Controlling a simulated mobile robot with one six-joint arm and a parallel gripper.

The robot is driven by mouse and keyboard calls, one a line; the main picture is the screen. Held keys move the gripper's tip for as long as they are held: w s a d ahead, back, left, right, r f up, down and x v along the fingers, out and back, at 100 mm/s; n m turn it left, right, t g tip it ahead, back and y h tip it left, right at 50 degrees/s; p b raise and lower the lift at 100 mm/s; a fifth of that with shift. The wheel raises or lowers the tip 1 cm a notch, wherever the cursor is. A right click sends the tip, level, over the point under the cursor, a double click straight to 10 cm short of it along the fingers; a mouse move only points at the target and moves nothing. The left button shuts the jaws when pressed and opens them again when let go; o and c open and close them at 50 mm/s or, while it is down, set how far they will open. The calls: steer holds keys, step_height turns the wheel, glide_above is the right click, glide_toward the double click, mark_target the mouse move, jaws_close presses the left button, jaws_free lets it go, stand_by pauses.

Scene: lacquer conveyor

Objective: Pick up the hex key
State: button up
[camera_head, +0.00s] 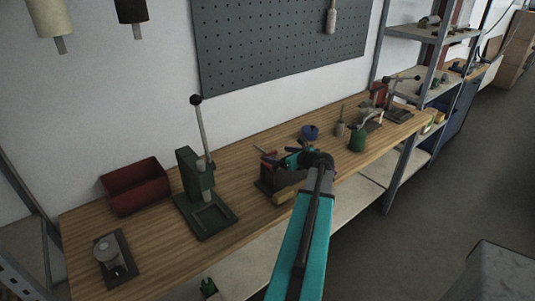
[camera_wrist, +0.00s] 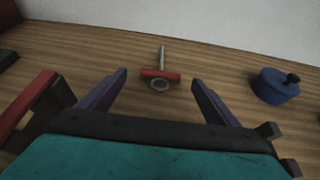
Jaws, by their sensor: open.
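The hex key (camera_wrist: 162,58) lies on the wooden workbench in the wrist view, with a red crossbar handle and a metal shaft pointing away from me toward the wall. A small ring or nut-like piece (camera_wrist: 160,85) shows just in front of the handle; I cannot tell whether it is part of the key. My gripper (camera_wrist: 160,78) is open and empty, its two fingers spread to the left and right of the handle in the picture. In the head view my gripper (camera_head: 291,160) is over the bench, and my arm hides part of the area.
A blue lidded pot (camera_wrist: 273,88) stands right of the key. A red and dark object (camera_wrist: 28,105) is close on the left. On the bench (camera_head: 145,231) are a green lever press (camera_head: 190,170) and a red bin (camera_head: 135,187). The wall is behind.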

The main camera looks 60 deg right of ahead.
mark_target(272, 154)
steer(key=shift+w+f, duration=0.15)
steer(key=shift+w, duration=0.15)
steer(key=shift+d, duration=0.1)
steer(key=shift+f+p+x, duration=0.1)
steer(key=shift+p+x, duration=0.45)
steer(key=shift+x, duration=0.75)
steer(key=shift+f+p+x, duration=0.15)
steer(key=shift+p+x, duration=0.4)
steer(key=shift+x, duration=0.75)
steer(key=shift+s, duration=0.2)
steer(key=shift+d, duration=0.1)
steer(key=c, duration=1.3)
steer(key=shift+o, duration=0.2)
steer(key=shift+r, duration=0.1)
step_height(272, 154, up, 10)
steer(key=b, duration=0.2)
